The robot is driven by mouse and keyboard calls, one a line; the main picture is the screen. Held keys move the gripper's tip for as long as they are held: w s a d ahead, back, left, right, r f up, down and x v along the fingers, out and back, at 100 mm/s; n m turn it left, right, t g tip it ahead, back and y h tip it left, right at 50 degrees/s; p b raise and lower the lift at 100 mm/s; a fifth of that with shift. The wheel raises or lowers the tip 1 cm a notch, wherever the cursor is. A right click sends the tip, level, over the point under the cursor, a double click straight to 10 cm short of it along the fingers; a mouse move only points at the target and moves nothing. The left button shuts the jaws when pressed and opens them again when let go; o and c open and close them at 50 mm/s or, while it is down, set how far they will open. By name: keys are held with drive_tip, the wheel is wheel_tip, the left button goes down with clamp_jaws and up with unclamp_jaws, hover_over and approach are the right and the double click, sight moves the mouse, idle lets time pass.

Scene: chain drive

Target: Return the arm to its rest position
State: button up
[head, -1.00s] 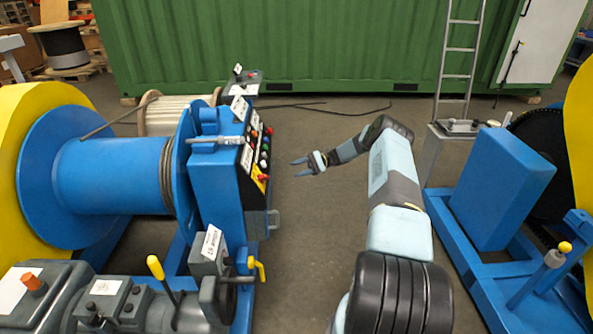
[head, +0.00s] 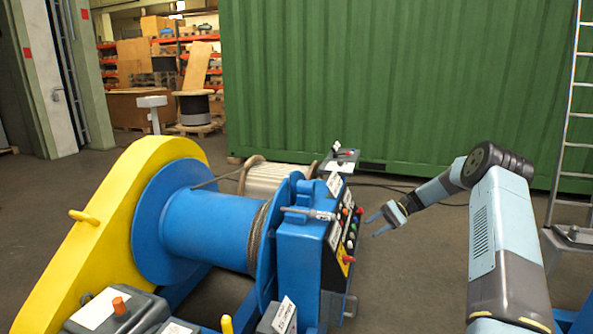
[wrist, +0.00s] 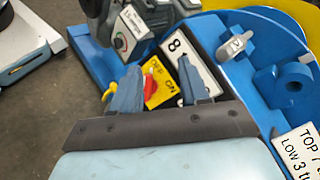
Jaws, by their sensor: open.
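My gripper (head: 374,226) is open and empty in the head view. It hangs at the end of my bent arm, just right of the button panel on the blue control cabinet (head: 300,252). In the wrist view the two fingers (wrist: 158,78) stand apart in front of a red rotary switch (wrist: 151,88) on a yellow plate (wrist: 158,84). I cannot tell how far the fingertips are from it, but nothing is held between them.
A blue winch drum (head: 212,226) and yellow guard (head: 130,215) fill the left. A green container (head: 400,90) stands behind, with a ladder (head: 568,110) at right. A cable reel (head: 266,178) lies behind the winch. Floor (head: 410,285) is open between cabinet and arm.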

drive_tip(key=s+a+r+n+t+h, duration=0.2)
drive_tip(key=s+a+r+h, duration=0.25)
drive_tip(key=s+r, duration=0.7)
drive_tip(key=s+a+r+n+t+h, duration=0.1)
drive_tip(key=s+a+r+h, duration=0.2)
drive_tip(key=s+r+h, duration=0.75)
drive_tip(key=s+d+r+n+t+y, duration=0.1)
drive_tip(key=s+r+t, duration=0.2)
drive_tip(key=s, duration=1)
drive_tip(key=s+d+r+n+t+y, duration=0.1)
drive_tip(key=s+r, duration=0.4)
drive_tip(key=s, duration=0.8)
drive_tip(key=shift+s+n+t, duration=0.3)
drive_tip(key=shift+n+t, duration=0.2)
drive_tip(key=shift+t, duration=0.9)
